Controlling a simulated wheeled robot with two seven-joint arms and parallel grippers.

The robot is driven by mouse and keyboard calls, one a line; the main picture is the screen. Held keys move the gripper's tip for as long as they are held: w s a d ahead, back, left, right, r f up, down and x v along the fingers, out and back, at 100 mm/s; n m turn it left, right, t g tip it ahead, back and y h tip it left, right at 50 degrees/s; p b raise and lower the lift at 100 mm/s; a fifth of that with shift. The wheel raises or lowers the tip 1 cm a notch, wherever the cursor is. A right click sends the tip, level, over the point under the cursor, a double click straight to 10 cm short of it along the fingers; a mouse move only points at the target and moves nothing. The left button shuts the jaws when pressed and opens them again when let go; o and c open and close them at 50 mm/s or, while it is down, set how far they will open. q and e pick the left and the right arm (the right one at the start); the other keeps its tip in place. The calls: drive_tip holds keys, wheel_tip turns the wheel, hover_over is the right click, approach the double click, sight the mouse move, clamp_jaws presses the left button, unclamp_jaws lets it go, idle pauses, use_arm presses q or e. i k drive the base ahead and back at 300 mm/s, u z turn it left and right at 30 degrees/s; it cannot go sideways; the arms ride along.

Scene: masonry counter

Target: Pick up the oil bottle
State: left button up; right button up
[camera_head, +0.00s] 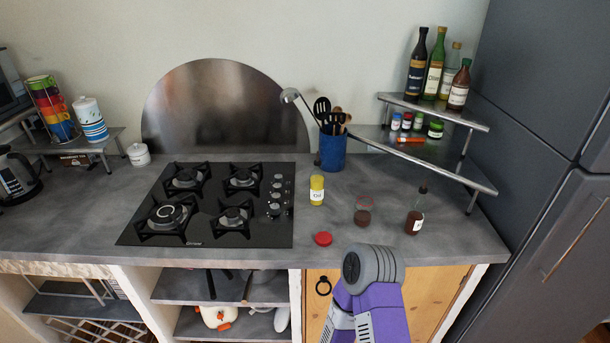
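The oil bottle (317,190) stands upright on the grey counter, just right of the hob. It is small and yellow, with a pale label that seems to read "Oil". Nothing touches it. A purple and grey link of my arm reaches up at the bottom, in front of the counter and right of the middle. No gripper fingers show in the head view, so neither gripper can be placed relative to the bottle.
Near the bottle are a red lid (323,239), a small glass jar (363,217), a dark sauce bottle (415,214) and a blue utensil holder (332,152). The black gas hob (214,241) lies left. A tiered shelf (445,117) with several bottles stands right, beside the dark fridge (540,160).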

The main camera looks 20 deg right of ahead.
sight(318, 177)
drive_tip(key=i, duration=0.15)
drive_tip(key=z, duration=1.15)
